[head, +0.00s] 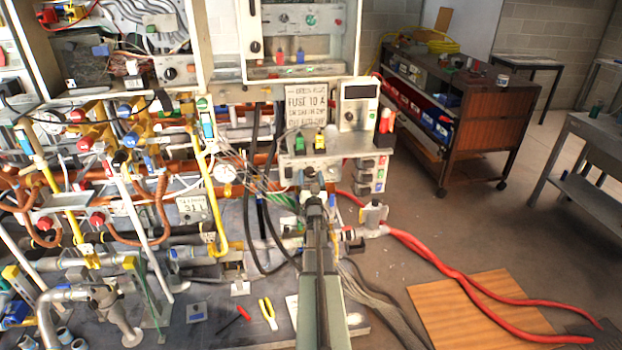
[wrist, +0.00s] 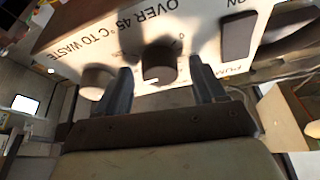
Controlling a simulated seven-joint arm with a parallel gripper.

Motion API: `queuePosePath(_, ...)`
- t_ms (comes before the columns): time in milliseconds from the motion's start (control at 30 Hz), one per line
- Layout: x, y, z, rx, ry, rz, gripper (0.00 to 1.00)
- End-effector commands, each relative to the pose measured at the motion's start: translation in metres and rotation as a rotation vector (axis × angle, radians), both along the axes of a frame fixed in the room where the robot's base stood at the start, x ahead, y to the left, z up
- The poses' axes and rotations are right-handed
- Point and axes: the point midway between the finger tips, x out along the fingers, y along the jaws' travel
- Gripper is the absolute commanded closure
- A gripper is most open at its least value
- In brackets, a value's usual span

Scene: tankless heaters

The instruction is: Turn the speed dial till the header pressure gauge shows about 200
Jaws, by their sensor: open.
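In the wrist view, a round brown-grey knob (wrist: 158,65) stands on a pale panel (wrist: 110,28), between the two spread fingers of my gripper (wrist: 163,92). The fingers are open, one on each side of it; I cannot tell whether either touches. Its label is partly cut off, so I cannot read whether it is the speed dial. A second knob (wrist: 97,83) is left of the left finger. In the head view my gripper is at the small control box (head: 325,148), and my arm hides the knobs. A round white gauge (head: 224,173) is left of it; its reading is too small to tell.
A dark rocker switch (wrist: 238,35) is right of the right finger. Another round gauge (head: 50,118) and a small display (head: 192,208) are among the pipes at left. Red hoses (head: 440,262) run across the floor at right. Yellow-handled pliers (head: 267,312) lie on the bench.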

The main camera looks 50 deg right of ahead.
Motion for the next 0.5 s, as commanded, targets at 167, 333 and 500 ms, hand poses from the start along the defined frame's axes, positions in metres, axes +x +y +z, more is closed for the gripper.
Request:
queuePosePath(167,-0.006,0.007,-0.003,0.000,0.000,0.000,0.31)
queuePosePath(333,-0.022,0.025,-0.011,0.001,0.001,0.000,0.31)
queuePosePath(500,-0.042,0.049,-0.024,0.002,0.001,-0.001,0.31)
